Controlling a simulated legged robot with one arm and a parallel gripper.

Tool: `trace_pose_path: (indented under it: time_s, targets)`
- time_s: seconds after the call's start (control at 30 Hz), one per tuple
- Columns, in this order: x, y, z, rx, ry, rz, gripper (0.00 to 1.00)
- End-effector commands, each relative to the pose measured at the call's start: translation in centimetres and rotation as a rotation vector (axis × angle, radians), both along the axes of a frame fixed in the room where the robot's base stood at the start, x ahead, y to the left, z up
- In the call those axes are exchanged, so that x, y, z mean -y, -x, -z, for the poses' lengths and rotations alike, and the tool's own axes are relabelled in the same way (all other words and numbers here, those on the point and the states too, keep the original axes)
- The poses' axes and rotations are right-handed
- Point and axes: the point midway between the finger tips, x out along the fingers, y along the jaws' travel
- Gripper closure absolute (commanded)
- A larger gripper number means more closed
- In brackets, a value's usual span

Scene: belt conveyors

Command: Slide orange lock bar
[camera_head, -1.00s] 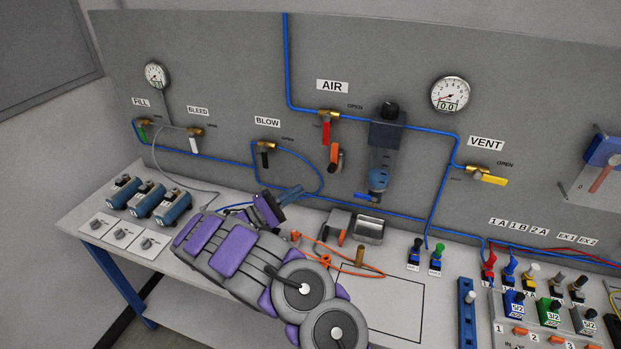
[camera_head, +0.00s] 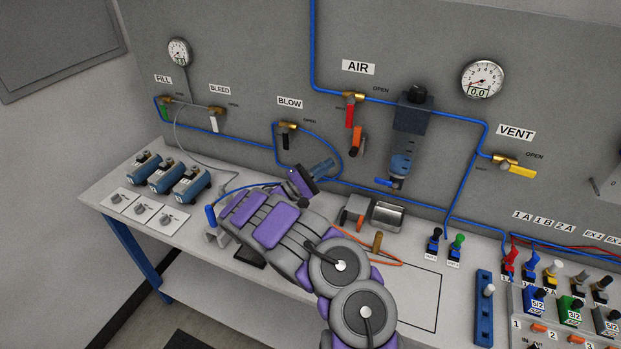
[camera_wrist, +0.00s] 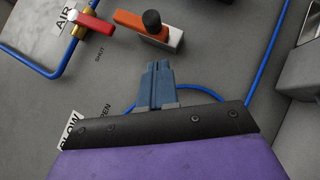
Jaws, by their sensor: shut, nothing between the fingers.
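The orange lock bar (camera_head: 357,140) is on the grey panel below and right of the red AIR valve handle (camera_head: 349,115). In the wrist view the orange bar (camera_wrist: 143,24) lies on a pale block with a black knob (camera_wrist: 152,20) at its right part. The red handle (camera_wrist: 95,22) is left of it, apart from it. My gripper (camera_head: 327,166) is below and left of the bar in the head view, in front of the panel. Its blue fingers (camera_wrist: 157,82) are shut and empty, pointing toward the bar, with a gap between them.
Blue tubing (camera_head: 430,117) runs along the panel. A filter unit (camera_head: 408,130) hangs right of the bar. The BLOW valve (camera_head: 288,127) is to its left. Clear panel lies between my fingers and the bar.

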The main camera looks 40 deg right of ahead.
Motion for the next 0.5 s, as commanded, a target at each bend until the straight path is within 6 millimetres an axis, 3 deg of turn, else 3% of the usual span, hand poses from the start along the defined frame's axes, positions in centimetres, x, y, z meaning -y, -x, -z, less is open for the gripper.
trace_pose_path:
  time_s: [0.03, 0.5]
  targets:
    - [1.0, 0.3, -0.4, 0.003, 0.002, 0.002, 1.0]
    - [2.1, 2.9, -2.4, 0.002, 0.0, -0.002, 1.0]
